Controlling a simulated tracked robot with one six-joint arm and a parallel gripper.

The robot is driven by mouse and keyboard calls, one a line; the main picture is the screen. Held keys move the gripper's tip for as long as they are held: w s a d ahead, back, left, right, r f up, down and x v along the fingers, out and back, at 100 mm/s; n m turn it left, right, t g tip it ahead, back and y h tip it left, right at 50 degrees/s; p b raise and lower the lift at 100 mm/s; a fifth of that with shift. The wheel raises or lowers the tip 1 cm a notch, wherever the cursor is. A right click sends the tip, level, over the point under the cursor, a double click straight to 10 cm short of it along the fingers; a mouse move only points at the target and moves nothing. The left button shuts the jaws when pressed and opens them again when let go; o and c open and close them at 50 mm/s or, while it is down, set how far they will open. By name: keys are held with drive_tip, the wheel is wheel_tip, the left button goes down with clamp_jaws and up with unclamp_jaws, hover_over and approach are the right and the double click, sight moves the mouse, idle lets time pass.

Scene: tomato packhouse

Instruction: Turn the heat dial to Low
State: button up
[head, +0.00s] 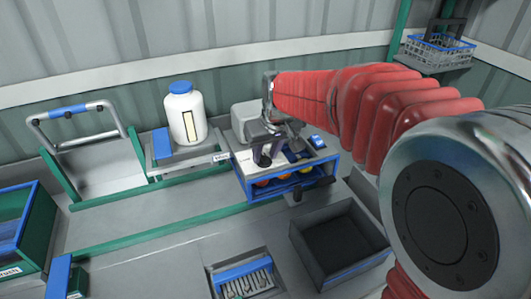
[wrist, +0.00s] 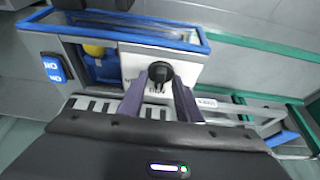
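The heat dial (wrist: 160,74) is a black round knob on a white panel (wrist: 189,68) in the wrist view. Dark marks beside the knob are too small and partly covered to read, so its setting cannot be told. My gripper (wrist: 161,80) has its two purple fingers apart, one on each side of the knob. Whether they touch it cannot be told. In the head view my gripper (head: 266,146) points down over the front of the blue-framed unit (head: 247,187), and largely hides the dial there.
A blue switch (wrist: 54,68) is beside the panel. A white jar (head: 186,115) with a blue lid stands left of the unit. A dark open bin (head: 345,270) and a slotted tray (head: 214,280) lie in front.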

drive_tip(key=shift+c, duration=0.2)
clamp_jaws()
drive_tip(key=shift+n, duration=0.6)
drive_tip(key=n, duration=0.1)
drive_tip(key=n+g+y, duration=0.1)
drive_tip(key=n, duration=0.3)
drive_tip(key=shift+w+d+g+y, duration=0.25)
drive_tip(key=shift+g+y, duration=0.05)
drive_tip(key=shift+y, duration=0.1)
drive_tip(key=n, duration=0.2)
drive_tip(key=n+g, duration=0.1)
drive_tip(key=n, duration=0.1)
drive_tip(key=n+g, duration=0.1)
drive_tip(key=n, duration=0.1)
drive_tip(key=shift+w+d+y, duration=0.1)
drive_tip(key=shift+w+y, duration=0.15)
drive_tip(key=shift+y, duration=0.15)
drive_tip(key=shift+o, duration=0.2)
unclamp_jaws()
